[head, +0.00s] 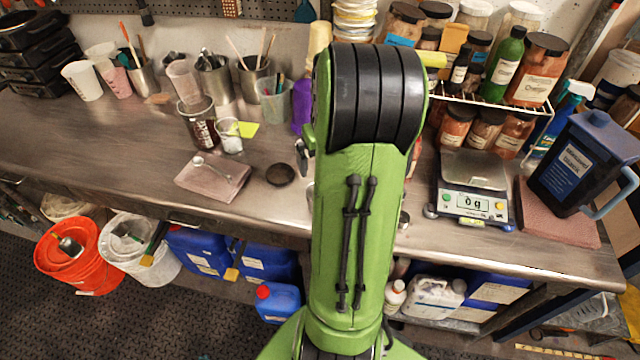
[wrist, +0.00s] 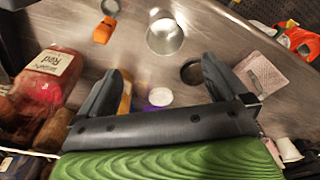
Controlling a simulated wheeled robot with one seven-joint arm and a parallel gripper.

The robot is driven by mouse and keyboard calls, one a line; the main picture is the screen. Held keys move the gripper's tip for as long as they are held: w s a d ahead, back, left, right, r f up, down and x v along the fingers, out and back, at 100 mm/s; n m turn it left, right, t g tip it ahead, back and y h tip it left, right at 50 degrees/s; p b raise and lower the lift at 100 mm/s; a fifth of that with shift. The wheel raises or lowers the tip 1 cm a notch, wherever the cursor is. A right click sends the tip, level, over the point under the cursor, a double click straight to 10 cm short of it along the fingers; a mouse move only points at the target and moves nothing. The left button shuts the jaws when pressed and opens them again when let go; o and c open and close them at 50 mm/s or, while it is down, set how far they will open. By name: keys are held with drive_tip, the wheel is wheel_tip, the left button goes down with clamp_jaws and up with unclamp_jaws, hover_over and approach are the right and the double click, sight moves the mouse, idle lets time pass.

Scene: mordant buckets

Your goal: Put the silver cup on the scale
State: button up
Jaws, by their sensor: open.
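The silver cup (wrist: 165,36) stands on the metal bench, its open mouth showing, in the upper middle of the wrist view. In the head view it is almost wholly hidden behind my arm. My gripper (wrist: 163,72) is open and empty. Its two dark fingers point toward the cup, which lies beyond the fingertips and apart from them. In the head view the gripper is mostly hidden behind my green arm. The scale (head: 473,203) stands on the bench right of my arm, with an empty metal plate and a display that reads 0 g.
A dark blue jug (head: 584,165) on a pink cloth stands right of the scale, and a jar shelf (head: 490,101) behind it. A small black dish (head: 280,174) and a folded cloth (head: 213,176) lie left of my arm. An orange object (wrist: 104,30) lies near the cup.

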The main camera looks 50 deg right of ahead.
drive_tip(key=f, duration=0.3)
drive_tip(key=f+b, duration=0.1)
drive_tip(key=f, duration=0.2)
drive_tip(key=w+f, duration=0.1)
drive_tip(key=f, duration=0.2)
drive_tip(key=shift+f+b, duration=0.35)
drive_tip(key=shift+f, duration=0.35)
drive_tip(key=f, duration=0.2)
drive_tip(key=w+f, duration=0.1)
drive_tip(key=f, duration=0.1)
drive_tip(key=shift+d+f+b, duration=0.2)
drive_tip(key=shift+f+b, duration=0.2)
drive_tip(key=shift+a, duration=0.1)
drive_tip(key=shift+c, duration=0.8)
drive_tip(key=shift+r, duration=0.1)
drive_tip(key=c, duration=1)
